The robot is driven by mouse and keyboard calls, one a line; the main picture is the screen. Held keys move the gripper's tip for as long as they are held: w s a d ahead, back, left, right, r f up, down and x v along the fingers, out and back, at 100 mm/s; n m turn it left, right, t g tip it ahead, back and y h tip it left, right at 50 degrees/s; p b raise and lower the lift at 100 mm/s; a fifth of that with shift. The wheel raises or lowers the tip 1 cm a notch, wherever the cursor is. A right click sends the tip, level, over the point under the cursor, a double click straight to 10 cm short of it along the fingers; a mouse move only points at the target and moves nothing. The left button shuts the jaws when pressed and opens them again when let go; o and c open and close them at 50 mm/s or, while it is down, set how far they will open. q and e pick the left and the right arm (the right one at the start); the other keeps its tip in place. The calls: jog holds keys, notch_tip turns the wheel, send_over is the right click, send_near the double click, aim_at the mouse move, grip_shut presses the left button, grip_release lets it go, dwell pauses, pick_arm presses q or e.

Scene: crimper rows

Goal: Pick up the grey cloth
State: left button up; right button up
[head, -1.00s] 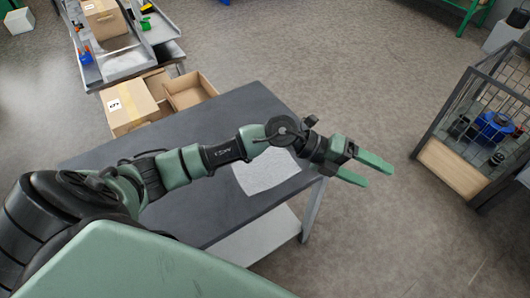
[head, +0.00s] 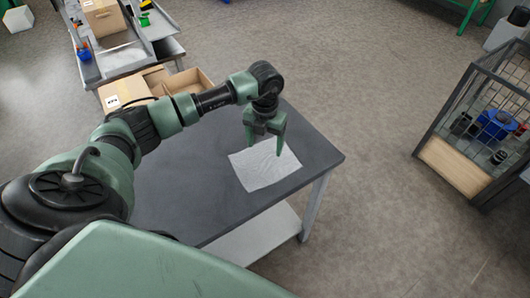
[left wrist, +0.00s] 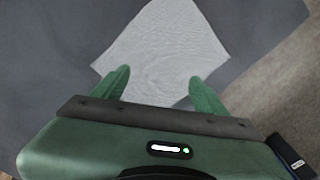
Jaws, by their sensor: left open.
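The grey cloth (head: 264,171) is a pale, thin, roughly square sheet lying flat on the dark table (head: 180,205), near its right end. My left gripper (head: 264,148) points down over the cloth's upper part, with its green fingers apart. In the left wrist view the cloth (left wrist: 165,45) extends ahead of and between the open fingers (left wrist: 155,90). Nothing is between the fingers except the view of the cloth beneath. I cannot tell whether the fingertips touch it. My right gripper is not in view.
Cardboard boxes (head: 125,90) stand beyond the table's far left edge, near a grey workbench (head: 125,60). A wire cage with a wooden panel (head: 453,167) holding blue and black items stands at the right. The floor between table and cage is clear.

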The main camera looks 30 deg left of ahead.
aim_at(265, 163)
pick_arm(q)
jog(key=shift+f+b, duration=1.95)
jog(key=shift+f, duration=1.25)
jog(key=shift+f, duration=0.1)
jog(key=shift+c, duration=0.4)
grip_shut()
notch_tip(265, 163, up, 12)
jog(key=p, duration=0.8)
jog(key=shift+d, duration=0.1)
